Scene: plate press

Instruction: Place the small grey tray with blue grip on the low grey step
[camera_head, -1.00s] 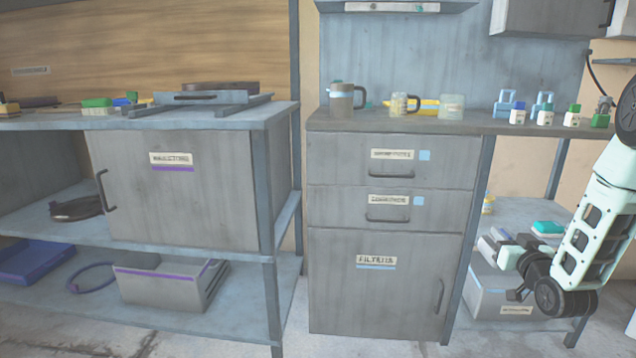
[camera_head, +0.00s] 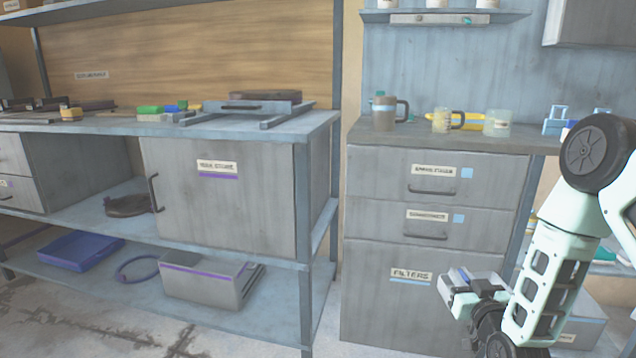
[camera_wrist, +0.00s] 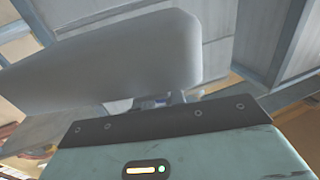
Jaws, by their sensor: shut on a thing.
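My gripper (camera_head: 464,302) is low at the right of the head view, in front of the drawer cabinet. It is shut on a small grey tray (camera_head: 474,281); bluish parts show beside the fingers. In the wrist view the tray (camera_wrist: 120,62) is a large, blurred grey slab across the upper left, hiding much beyond it. The fingers (camera_wrist: 160,103) are mostly hidden behind the dark gripper edge. On the left workbench, a low grey piece (camera_head: 158,117) lies under green and blue blocks; I cannot tell whether it is the low grey step.
A grey railed stand with a handled plate (camera_head: 252,107) sits on the left bench (camera_head: 230,128), right of the blocks. The right cabinet top (camera_head: 385,137) holds a mug (camera_head: 388,110) and jars. Bench posts and cabinet fronts stand close. Floor at lower left is open.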

